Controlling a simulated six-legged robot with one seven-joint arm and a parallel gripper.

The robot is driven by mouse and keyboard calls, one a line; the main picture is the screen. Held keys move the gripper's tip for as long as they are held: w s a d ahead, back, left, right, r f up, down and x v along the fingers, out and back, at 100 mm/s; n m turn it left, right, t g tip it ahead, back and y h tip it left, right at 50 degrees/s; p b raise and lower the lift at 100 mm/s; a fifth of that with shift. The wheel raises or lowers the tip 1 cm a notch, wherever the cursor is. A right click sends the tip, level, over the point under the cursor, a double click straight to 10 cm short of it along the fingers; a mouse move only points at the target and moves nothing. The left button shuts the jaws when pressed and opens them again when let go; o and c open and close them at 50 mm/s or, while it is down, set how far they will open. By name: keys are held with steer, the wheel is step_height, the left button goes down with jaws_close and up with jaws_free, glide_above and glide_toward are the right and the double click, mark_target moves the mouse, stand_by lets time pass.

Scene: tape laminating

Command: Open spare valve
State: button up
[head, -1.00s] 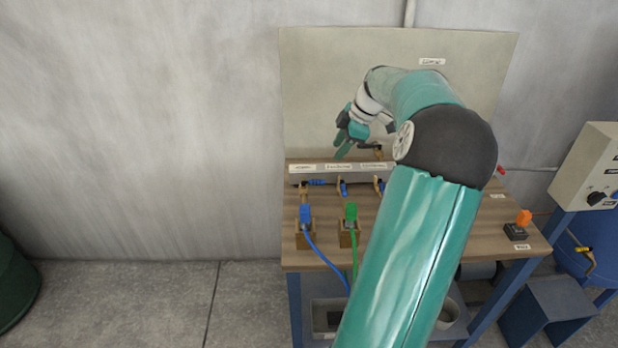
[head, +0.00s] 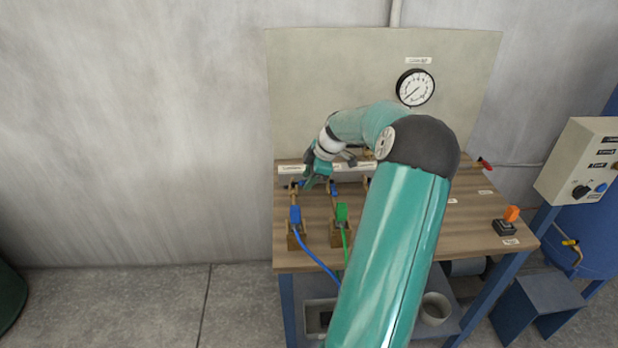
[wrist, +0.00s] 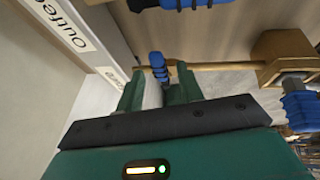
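My gripper (head: 316,180) is over the left part of the bench, by the leftmost valve. In the wrist view its two green fingers (wrist: 155,88) are apart. A blue valve handle (wrist: 157,64) on a brass pipe (wrist: 212,67) lies at the gap between the fingertips; contact cannot be told. This pipe runs to a brass block (wrist: 284,55) with a blue connector (wrist: 301,110). The label by this valve (wrist: 112,76) is mostly cut off, so I cannot read it. The neighbouring label (wrist: 65,25) reads "outfeed".
Another blue valve handle (wrist: 190,3) is close by at the wrist view's top edge. Blue (head: 294,215) and green (head: 341,212) connectors with hoses stand in front. A gauge (head: 415,87) is on the back panel.

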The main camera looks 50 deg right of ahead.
steer(key=shift+f, duration=0.1)
jaws_close()
steer(key=shift+a, duration=0.1)
stand_by(0.3)
steer(key=a+m+h, duration=0.1)
steer(key=m, duration=0.3)
steer(key=a+m+g+h, duration=0.1)
steer(key=a+m+h, duration=0.1)
steer(key=m, duration=0.2)
steer(key=a+m+h, duration=0.2)
steer(key=m, duration=0.3)
steer(key=shift+a+g, duration=0.2)
steer(key=shift+g, duration=0.1)
steer(key=shift+w+a+m+g+h, duration=0.2)
steer(key=shift+m+g, duration=0.1)
steer(key=shift+m, duration=0.55)
steer(key=shift+w+a+m+g+h, duration=0.2)
steer(key=shift+w+a+m+g, duration=0.1)
steer(key=shift+m, duration=0.5)
steer(key=shift+w+a+m+g+h, duration=0.2)
steer(key=shift+m+g, duration=0.1)
steer(key=shift+m, duration=0.55)
